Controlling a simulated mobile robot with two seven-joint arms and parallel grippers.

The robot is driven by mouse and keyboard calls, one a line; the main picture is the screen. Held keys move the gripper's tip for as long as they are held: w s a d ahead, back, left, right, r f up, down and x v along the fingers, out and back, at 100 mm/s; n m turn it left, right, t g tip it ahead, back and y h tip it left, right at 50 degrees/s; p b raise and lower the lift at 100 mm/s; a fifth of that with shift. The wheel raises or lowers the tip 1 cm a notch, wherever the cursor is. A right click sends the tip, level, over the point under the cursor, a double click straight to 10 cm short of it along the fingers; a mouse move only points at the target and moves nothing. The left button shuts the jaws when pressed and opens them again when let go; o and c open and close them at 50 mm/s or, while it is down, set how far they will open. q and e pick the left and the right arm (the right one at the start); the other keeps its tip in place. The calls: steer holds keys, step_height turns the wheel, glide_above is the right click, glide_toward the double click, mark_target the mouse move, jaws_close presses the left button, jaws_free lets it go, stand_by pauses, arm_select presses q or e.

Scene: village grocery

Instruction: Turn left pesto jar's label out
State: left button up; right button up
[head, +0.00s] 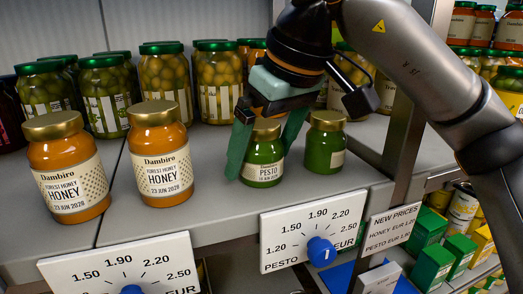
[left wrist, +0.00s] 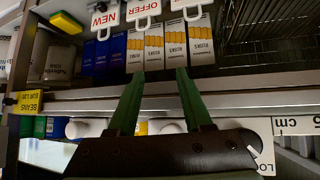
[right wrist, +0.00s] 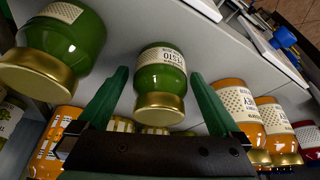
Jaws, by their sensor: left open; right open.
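The left pesto jar (head: 262,160), green with a gold lid, stands upright near the shelf's front edge. Its cream label faces outward in the head view, with "PESTO" readable. My right gripper (head: 266,158) is open, with one green finger on each side of this jar. In the right wrist view, the jar (right wrist: 162,78) sits between the open fingers (right wrist: 160,74) with gaps on both sides. The right pesto jar (head: 325,142) stands beside it, its label partly turned to the right. My left gripper (left wrist: 160,74) is open and empty, away from the jars.
Two honey jars (head: 161,160) (head: 68,172) stand to the left. Several olive jars (head: 165,78) stand behind. Price dials (head: 312,232) line the shelf front, and a shelf post (head: 405,130) rises at right.

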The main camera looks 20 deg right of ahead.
steer(key=p+v, duration=0.2)
steer(key=v, duration=1)
